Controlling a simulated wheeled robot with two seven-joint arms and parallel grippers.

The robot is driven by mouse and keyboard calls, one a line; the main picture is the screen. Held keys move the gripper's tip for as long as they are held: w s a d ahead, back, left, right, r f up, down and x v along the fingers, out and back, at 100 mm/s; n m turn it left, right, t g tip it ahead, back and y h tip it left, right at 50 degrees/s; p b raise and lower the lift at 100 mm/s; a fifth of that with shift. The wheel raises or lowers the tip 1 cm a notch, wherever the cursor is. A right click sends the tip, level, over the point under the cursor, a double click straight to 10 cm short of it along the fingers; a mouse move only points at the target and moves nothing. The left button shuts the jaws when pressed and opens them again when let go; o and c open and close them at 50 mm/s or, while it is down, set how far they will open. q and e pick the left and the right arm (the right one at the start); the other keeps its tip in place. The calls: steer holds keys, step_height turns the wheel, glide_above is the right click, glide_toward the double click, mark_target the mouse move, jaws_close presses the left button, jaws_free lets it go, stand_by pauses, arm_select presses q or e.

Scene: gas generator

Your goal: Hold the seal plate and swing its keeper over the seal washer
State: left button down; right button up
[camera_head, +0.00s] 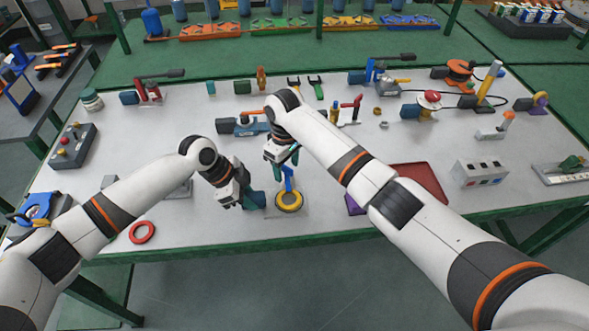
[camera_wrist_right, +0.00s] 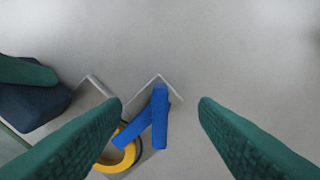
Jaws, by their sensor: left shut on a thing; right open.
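The seal plate (camera_wrist_right: 172,85) is a flat light grey plate near the table's front edge. The yellow seal washer (camera_head: 289,201) lies flat on it and also shows in the right wrist view (camera_wrist_right: 128,158). The blue keeper (camera_wrist_right: 160,118) stands beside the washer, with one part slanting to its edge; in the head view it is upright behind the washer (camera_head: 288,178). My left gripper (camera_head: 254,200) is shut at the plate's left side; the gripped part is hidden. My right gripper (camera_head: 286,155) is open above the keeper, which shows between its fingers, apart from both.
A red ring (camera_head: 142,232) lies at the front left. A red tray (camera_head: 420,180) and a purple piece (camera_head: 354,205) lie right, partly behind my right arm. A blue-handled device (camera_head: 242,124) stands behind my grippers. The table in front of the washer is narrow.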

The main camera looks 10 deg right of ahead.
mark_target(287, 167)
steer(key=shift+r, duration=3.5)
arm_select(q)
steer(key=c, duration=1.1)
jaws_free()
steer(key=shift+r, duration=0.1)
steer(key=v, duration=1.2)
